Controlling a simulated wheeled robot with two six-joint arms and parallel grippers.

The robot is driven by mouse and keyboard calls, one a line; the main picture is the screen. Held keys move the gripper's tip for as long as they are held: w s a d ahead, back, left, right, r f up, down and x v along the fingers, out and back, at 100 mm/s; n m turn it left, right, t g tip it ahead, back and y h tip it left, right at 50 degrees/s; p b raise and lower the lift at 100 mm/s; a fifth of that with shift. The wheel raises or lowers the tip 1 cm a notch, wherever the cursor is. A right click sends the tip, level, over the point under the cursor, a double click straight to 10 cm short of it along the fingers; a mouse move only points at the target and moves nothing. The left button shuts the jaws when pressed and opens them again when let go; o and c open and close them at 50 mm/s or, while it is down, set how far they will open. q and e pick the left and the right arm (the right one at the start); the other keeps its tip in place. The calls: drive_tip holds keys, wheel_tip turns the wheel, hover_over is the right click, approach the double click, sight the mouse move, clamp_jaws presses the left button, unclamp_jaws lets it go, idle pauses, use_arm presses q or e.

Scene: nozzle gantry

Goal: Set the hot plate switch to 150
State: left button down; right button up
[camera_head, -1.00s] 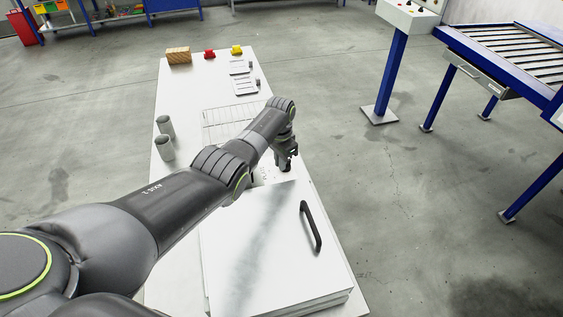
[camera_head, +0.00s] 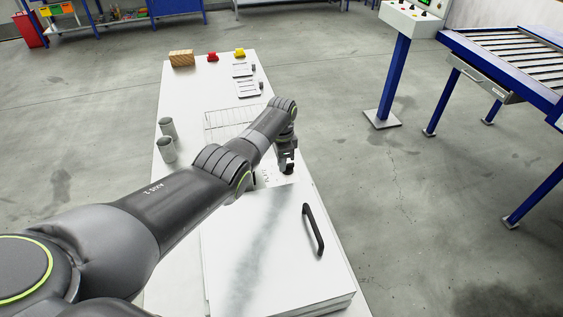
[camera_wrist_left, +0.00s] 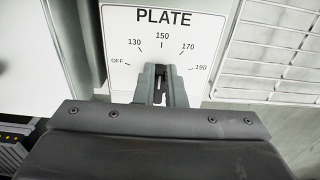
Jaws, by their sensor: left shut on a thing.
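The hot plate switch (camera_wrist_left: 158,88) is a small dark knob on a white panel (camera_wrist_left: 203,25). The panel reads "PLATE", with marks OFF, 130, 150, 170 and 190 in an arc. My left gripper (camera_wrist_left: 158,84) is shut on the knob, with one grey finger on each side. The knob and fingers line up roughly with the 150 mark (camera_wrist_left: 162,36); the fingers partly hide the knob, so its exact setting is hard to read. In the head view my left gripper (camera_head: 287,166) is down at the panel, beyond the white box. My right gripper is not in view.
A white box with a black handle (camera_head: 313,229) takes up the near end of the table (camera_head: 185,84). A wire rack (camera_head: 225,120) lies beyond the panel. Two grey cups (camera_head: 166,140) stand at the left edge. Wooden, red and yellow items stand at the far end.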

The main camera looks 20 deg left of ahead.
use_arm(q)
drive_tip(key=c, duration=1.5)
unclamp_jaws()
drive_tip(key=shift+r, duration=0.1)
drive_tip(key=shift+r, duration=0.25)
wheel_tip(320, 180, up, 5)
wheel_tip(320, 180, up, 12)
drive_tip(key=b, duration=0.2)
drive_tip(key=shift+f, duration=0.2)
